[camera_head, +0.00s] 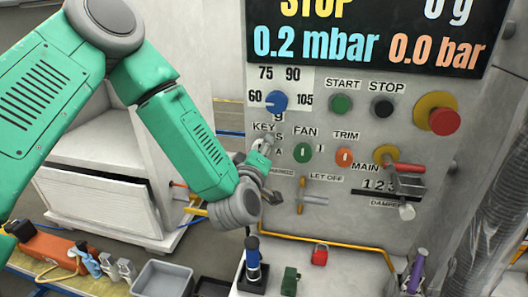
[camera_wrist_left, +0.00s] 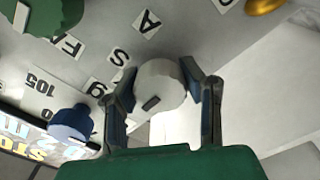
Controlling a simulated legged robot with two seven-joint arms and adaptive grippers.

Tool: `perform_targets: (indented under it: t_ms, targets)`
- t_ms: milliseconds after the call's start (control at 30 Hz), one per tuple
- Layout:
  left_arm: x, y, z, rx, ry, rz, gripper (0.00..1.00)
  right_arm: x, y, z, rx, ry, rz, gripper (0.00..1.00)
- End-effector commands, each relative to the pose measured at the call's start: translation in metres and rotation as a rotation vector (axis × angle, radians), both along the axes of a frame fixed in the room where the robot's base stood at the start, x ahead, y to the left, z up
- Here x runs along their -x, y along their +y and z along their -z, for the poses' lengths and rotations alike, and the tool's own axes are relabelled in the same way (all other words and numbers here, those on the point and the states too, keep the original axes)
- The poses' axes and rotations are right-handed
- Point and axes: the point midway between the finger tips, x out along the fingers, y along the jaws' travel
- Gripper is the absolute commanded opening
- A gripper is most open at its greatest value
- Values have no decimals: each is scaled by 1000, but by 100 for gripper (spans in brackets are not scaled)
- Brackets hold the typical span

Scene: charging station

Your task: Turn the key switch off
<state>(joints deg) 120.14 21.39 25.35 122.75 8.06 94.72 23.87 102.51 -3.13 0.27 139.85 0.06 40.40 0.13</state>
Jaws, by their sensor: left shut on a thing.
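The key switch (camera_wrist_left: 160,92) shows in the left wrist view as a pale round knob with a small dark slot. Its marks "A", "S" and a partly covered "g" are around it on the grey panel. My left gripper (camera_wrist_left: 158,70) has one dark finger on each side of the knob and is shut on it. In the head view my left gripper (camera_head: 259,160) is against the panel just below the "KEY" label (camera_head: 264,127), and it hides most of the switch. My right gripper is in neither view.
A blue dial (camera_head: 276,101) is just above my gripper. The green FAN knob (camera_head: 302,152) and orange TRIM knob (camera_head: 344,157) are close on the right. A red emergency button (camera_head: 444,121) is farther right. A ledge below holds a blue-handled tool (camera_head: 252,252).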

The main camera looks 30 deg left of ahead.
Motion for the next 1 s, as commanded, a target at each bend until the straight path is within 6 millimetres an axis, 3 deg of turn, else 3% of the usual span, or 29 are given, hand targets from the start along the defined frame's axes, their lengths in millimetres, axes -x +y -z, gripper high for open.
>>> perform_targets:
  t_ms: [500,533,600,1000]
  targets:
    - [2,1,3,22,4,-3,6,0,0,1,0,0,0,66]
    - [2,1,3,21,4,-3,39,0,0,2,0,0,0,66]
    - [2,1,3,21,4,-3,58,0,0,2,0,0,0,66]
    - [5,-2,3,20,3,1,58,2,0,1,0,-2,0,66]
